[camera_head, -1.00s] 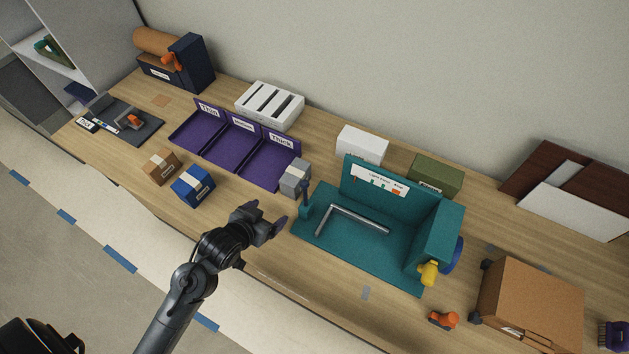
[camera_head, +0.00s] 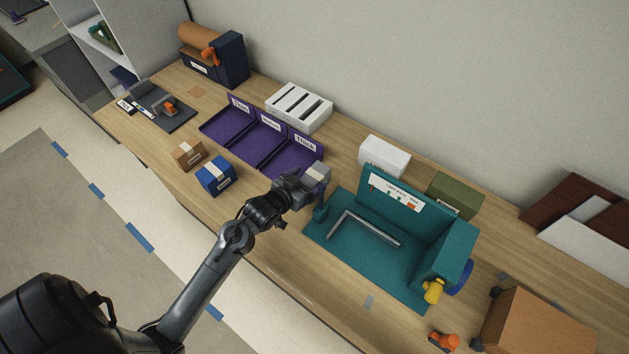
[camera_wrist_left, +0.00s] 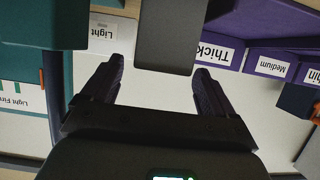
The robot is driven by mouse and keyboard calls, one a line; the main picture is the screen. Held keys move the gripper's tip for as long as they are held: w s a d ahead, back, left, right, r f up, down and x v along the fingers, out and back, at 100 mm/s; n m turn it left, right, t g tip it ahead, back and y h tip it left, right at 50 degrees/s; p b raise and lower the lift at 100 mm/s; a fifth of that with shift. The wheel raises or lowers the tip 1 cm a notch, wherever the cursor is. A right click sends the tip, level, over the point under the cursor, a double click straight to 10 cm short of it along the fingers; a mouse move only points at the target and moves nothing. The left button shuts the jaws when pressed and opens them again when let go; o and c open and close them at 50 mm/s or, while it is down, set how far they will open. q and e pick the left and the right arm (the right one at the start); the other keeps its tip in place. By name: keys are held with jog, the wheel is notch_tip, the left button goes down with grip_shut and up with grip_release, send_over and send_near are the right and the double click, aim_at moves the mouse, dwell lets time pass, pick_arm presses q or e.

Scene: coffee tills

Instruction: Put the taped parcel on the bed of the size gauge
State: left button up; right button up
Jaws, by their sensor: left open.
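The grey parcel (camera_head: 318,171) with a pale tape band stands on the bench between the purple trays and the size gauge. My left gripper (camera_head: 308,187) is open at its near side and hides its lower part. In the left wrist view the parcel (camera_wrist_left: 168,35) shows as a dark grey face between the fingertips, with a gap on the left and little on the right. The teal size gauge (camera_head: 390,268) stands just right of my gripper. Its bed carries an L-shaped metal rail (camera_head: 370,228) and no parcel. My right gripper is not in view.
A brown taped box (camera_head: 188,156) and a blue taped box (camera_head: 215,177) sit left of my arm. Purple trays (camera_head: 240,140) lie behind them. A white box (camera_head: 384,155) and a green box (camera_head: 455,194) stand behind the gauge. A yellow knob (camera_head: 433,291) is at its right.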

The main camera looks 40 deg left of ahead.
aim_at(313, 176)
pick_arm(q)
jog(key=shift+x, duration=2.15)
jog(key=shift+s, duration=0.1)
jog(key=shift+c, duration=0.4)
jog(key=c, duration=1.1)
jog(key=shift+c, duration=0.2)
jog(key=shift+r, duration=0.1)
